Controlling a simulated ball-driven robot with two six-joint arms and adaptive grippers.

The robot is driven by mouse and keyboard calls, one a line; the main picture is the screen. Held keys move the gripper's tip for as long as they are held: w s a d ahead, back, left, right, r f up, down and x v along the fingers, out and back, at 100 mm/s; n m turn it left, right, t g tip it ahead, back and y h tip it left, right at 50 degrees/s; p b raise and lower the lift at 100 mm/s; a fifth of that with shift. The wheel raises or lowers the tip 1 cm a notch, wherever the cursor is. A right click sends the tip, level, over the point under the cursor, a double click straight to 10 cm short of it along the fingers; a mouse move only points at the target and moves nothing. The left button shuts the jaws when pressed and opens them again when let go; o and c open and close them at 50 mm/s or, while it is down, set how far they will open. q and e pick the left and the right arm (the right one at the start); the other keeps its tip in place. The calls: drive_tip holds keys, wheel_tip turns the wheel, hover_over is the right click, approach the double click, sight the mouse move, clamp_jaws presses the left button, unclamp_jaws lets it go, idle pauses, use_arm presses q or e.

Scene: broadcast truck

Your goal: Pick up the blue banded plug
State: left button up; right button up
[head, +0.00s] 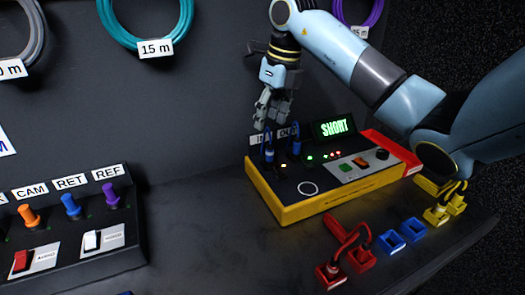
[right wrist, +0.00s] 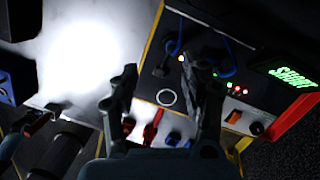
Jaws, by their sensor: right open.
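Two blue plugs on blue cables stand in the IN and OUT sockets of a yellow-edged tester box (head: 330,203): the left plug (head: 268,152) and the right plug (head: 296,135). I cannot make out a band on either. My right gripper (head: 269,118) points down just above and behind the left plug, with its fingers apart and nothing seen between them. In the right wrist view my right gripper (right wrist: 165,75) is open, with the tester box (right wrist: 198,93) beyond and to the right. Blue cable (right wrist: 228,62) shows beside the right finger. My left gripper is out of view.
The tester display (head: 334,127) reads SHORT. Red (head: 328,275), blue (head: 412,230) and yellow (head: 436,215) blocks lie in front of the box. A panel at left holds orange, blue (head: 71,206) and purple plugs. Coiled cables hang behind. The bench between panel and box is clear.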

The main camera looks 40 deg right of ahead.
sight(271, 144)
drive_tip(key=shift+g+h, duration=0.3)
drive_tip(key=f, duration=0.2)
drive_tip(key=d+f, duration=0.1)
drive_tip(key=f, duration=0.2)
drive_tip(key=shift+d, duration=0.15)
drive_tip(key=shift+w+f+p, duration=0.15)
drive_tip(key=shift+w+f, duration=0.05)
drive_tip(key=shift+f, duration=0.7)
drive_tip(key=shift+w+f+p, duration=0.15)
drive_tip(key=shift+f, duration=0.75)
drive_tip(key=shift+w+f+p, duration=0.15)
drive_tip(key=shift+w+f, duration=0.05)
drive_tip(key=shift+f, duration=0.7)
clamp_jaws()
